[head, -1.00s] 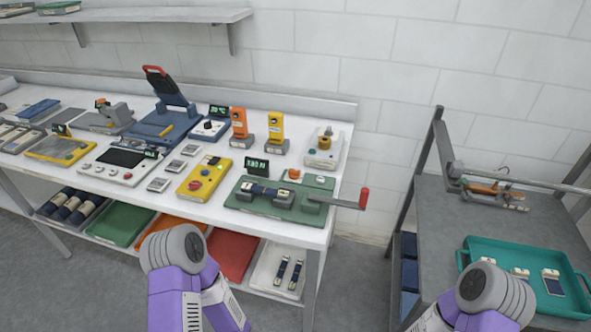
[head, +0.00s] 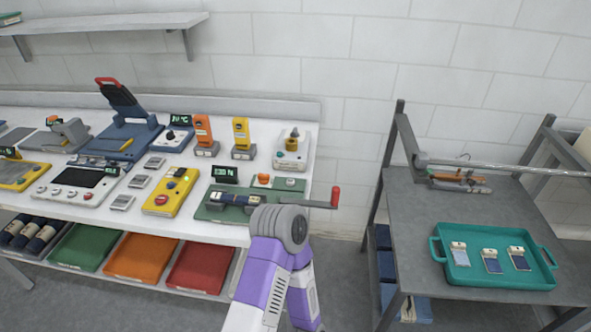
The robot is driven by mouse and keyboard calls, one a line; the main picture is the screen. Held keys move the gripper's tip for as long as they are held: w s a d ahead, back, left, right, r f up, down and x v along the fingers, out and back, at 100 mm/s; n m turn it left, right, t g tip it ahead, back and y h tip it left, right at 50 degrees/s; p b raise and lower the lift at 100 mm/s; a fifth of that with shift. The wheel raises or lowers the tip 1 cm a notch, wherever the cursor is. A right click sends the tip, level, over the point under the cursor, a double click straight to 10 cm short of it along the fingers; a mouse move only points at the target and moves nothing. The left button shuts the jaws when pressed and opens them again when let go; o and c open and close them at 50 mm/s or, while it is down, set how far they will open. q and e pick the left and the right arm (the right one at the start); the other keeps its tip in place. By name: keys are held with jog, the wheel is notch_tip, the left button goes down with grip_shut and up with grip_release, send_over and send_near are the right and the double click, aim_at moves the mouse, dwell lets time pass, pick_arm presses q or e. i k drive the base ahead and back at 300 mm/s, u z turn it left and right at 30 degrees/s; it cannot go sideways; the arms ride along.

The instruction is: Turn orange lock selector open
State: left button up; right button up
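The green fixture (head: 215,213) stands at the right end of the white bench. A small orange knob (head: 263,179) sits on its rear part, and this looks like the orange lock selector. Its setting is too small to read. A dark cylinder in clamps (head: 235,199) lies across the fixture, and a red-tipped lever (head: 335,197) sticks out to the right past the bench edge. One of my purple and grey arms rises in front of the fixture and hides part of its front right. Neither gripper is in view.
A small display (head: 224,174) stands behind the fixture. A yellow control box (head: 171,191) is to its left. Orange (head: 203,130) and yellow (head: 241,133) upright devices stand behind. A grey cart (head: 420,215) with a teal tray (head: 440,262) is at right, with floor between.

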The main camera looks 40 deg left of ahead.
aim_at(264, 179)
jog(key=i, duration=0.25)
jog(key=u, duration=0.85)
